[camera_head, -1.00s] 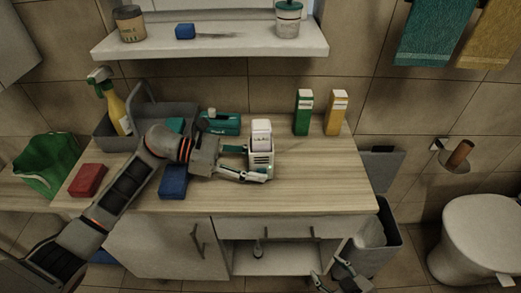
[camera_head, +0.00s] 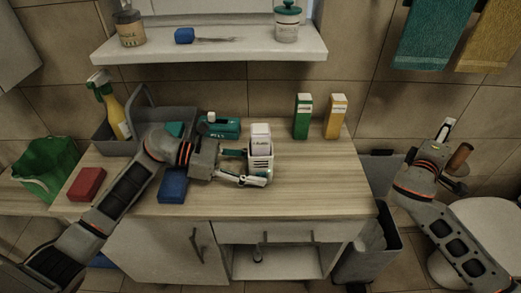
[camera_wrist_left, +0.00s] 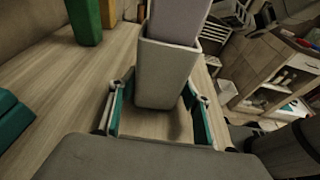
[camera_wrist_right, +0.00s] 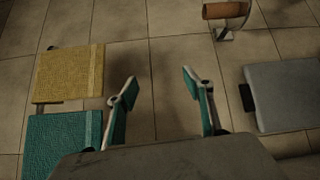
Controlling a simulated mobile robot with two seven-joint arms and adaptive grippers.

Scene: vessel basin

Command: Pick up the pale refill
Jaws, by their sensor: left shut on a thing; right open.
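The pale refill (camera_head: 261,139) is a whitish block standing upright in a light slotted holder (camera_head: 262,164) on the wooden counter. In the left wrist view the refill (camera_wrist_left: 178,18) looks pale lavender and sticks out of the top of the holder (camera_wrist_left: 165,78). My left gripper (camera_head: 246,167) is shut on the holder, with one finger on each side, low on its body. The refill's lower part is hidden inside the holder. My right gripper (camera_wrist_right: 160,82) is open and empty. In the head view it is far right of the counter, near the wall roll holder.
Green (camera_head: 302,117) and yellow (camera_head: 336,117) cartons stand behind right of the holder. A teal container (camera_head: 220,127) and grey caddy (camera_head: 112,139) are left. A shelf (camera_head: 212,51) overhangs. The counter's right part is clear.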

